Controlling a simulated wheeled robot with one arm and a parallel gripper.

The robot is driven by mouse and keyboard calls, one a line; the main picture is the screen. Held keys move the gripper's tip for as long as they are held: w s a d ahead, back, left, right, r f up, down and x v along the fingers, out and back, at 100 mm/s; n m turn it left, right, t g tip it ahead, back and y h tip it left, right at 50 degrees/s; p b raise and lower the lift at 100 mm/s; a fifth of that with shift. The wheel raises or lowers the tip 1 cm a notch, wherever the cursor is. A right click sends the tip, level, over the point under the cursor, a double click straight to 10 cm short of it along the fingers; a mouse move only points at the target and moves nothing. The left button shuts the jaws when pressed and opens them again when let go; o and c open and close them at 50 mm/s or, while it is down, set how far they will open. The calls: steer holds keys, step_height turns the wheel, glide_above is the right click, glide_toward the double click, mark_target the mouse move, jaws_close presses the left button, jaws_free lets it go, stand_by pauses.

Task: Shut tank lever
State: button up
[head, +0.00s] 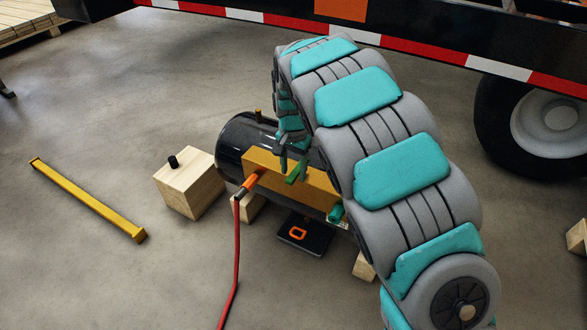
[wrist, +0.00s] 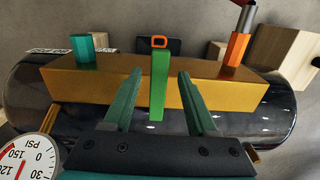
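The green tank lever (wrist: 159,88) sits on the gold block of the black tank (wrist: 30,90) and points toward my wrist camera. It shows partly in the head view (head: 292,178). My gripper (wrist: 160,73) is open, with one finger on each side of the lever and a visible gap on both sides. In the head view my gripper (head: 293,160) is over the tank's gold block (head: 318,178), and my arm hides much of the tank (head: 238,136).
An orange connector (head: 249,183) with a red hose (head: 237,250) is at the block's left end. A teal fitting (wrist: 83,48) is at the other end. A pressure gauge (wrist: 28,158) is near my gripper. Wooden blocks (head: 190,183) surround the tank. A trailer wheel (head: 540,125) stands right.

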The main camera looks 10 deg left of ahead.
mark_target(294, 174)
steer(key=shift+r, duration=0.1)
step_height(294, 174, up, 7)
steer(key=shift+r, duration=0.3)
stand_by(0.4)
